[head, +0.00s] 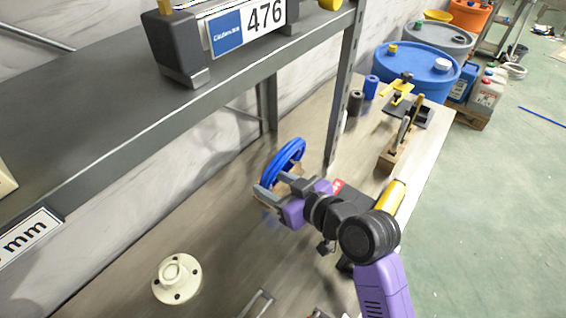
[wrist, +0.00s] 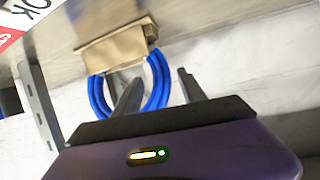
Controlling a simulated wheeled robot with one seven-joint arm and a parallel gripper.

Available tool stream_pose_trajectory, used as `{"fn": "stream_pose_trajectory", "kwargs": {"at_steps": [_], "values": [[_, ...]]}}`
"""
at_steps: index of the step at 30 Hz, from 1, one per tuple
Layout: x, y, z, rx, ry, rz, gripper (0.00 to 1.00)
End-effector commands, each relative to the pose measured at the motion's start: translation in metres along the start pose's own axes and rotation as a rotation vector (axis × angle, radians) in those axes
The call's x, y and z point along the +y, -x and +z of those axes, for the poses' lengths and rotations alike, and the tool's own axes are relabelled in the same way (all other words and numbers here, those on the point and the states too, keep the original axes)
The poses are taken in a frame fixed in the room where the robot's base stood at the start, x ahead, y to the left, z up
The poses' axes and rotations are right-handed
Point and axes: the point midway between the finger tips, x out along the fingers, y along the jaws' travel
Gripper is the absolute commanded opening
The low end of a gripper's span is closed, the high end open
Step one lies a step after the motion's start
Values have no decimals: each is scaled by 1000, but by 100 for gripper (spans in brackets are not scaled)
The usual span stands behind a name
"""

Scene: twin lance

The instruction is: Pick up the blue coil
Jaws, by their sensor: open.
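The blue coil (head: 284,158) stands on edge on the workbench beside the shelf upright, with a brown band or wrap around part of it. In the wrist view the coil (wrist: 158,82) hangs as a loop below the brown wrap (wrist: 115,47). My gripper (head: 272,188) is open at the near side of the coil and hides its lower part. In the wrist view one finger of my gripper (wrist: 158,78) overlaps the inside of the loop and the other is right of it, with the coil's right side between them. I cannot tell whether they touch it.
A grey shelf (head: 90,120) with a labelled dark box (head: 178,48) overhangs the bench at left. A shelf upright (head: 343,95) stands close right of the coil. A white flanged part (head: 177,279) lies at front left. Blue and black cylinders (head: 371,87) stand farther back.

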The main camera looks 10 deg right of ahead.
Motion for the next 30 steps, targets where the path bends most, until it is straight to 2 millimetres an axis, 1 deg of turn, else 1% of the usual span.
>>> {"fn": "stream_pose_trajectory", "kwargs": {"at_steps": [3,6,14,15,20,21,22,30], "values": [[-1,-16,-1,0,-1,0,49],[-1,-24,-1,1,0,0,49],[0,-26,0,1,-1,1,49],[0,-26,0,1,-1,1,41],[0,-26,0,1,-1,1,9],[0,-26,0,1,-1,1,2],[0,-26,0,1,-1,1,0],[0,-25,-1,3,0,3,0]]}}
